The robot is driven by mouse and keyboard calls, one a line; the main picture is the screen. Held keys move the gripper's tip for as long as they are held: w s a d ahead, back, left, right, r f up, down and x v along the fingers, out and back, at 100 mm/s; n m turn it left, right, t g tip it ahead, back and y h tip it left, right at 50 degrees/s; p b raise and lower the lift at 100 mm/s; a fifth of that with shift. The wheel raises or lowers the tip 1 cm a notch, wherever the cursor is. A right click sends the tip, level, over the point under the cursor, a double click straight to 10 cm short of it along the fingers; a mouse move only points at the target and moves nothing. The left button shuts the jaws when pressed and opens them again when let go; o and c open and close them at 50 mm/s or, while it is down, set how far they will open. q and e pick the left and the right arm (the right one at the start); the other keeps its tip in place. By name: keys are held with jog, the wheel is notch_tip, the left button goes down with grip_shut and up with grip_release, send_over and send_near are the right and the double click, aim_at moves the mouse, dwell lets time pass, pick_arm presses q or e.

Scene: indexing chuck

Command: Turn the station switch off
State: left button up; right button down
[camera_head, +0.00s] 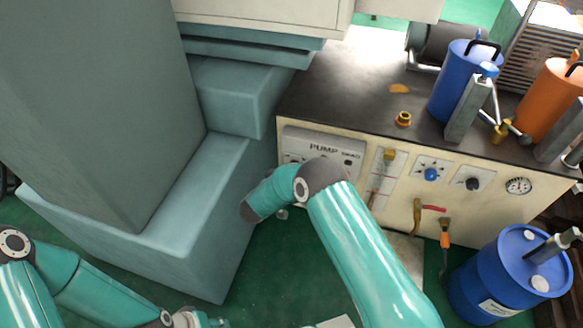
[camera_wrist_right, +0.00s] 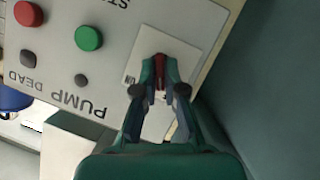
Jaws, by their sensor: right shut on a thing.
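The station switch sits on a pale plate (camera_wrist_right: 187,58) on the panel, beside partly cut lettering that begins "ST". In the right wrist view my right gripper (camera_wrist_right: 160,84) is shut on the switch's small red and dark lever, between the fingertips. The fingers cover most of the lever, so its exact position is hard to tell. In the head view the panel (camera_head: 340,143) marked "PUMP" and "DEAD" is on the left of the cream cabinet front. My right forearm and wrist hide the switch and the right gripper there.
In the right wrist view a green button (camera_wrist_right: 88,38) and a red button (camera_wrist_right: 27,13) lie left of the switch. A teal machine base (camera_head: 200,215) stands close left of the panel. Blue (camera_head: 432,174) and black (camera_head: 473,184) knobs are to the right.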

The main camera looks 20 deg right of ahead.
jog(key=shift+w+n, duration=0.1)
jog(key=shift+n, duration=0.3)
jog(key=c, duration=1.3)
grip_release()
jog(key=shift+o, duration=0.2)
jog(key=shift+a, duration=0.1)
jog(key=v, duration=1.1)
jog(key=shift+s+a, duration=0.25)
jog(key=shift+a, duration=0.1)
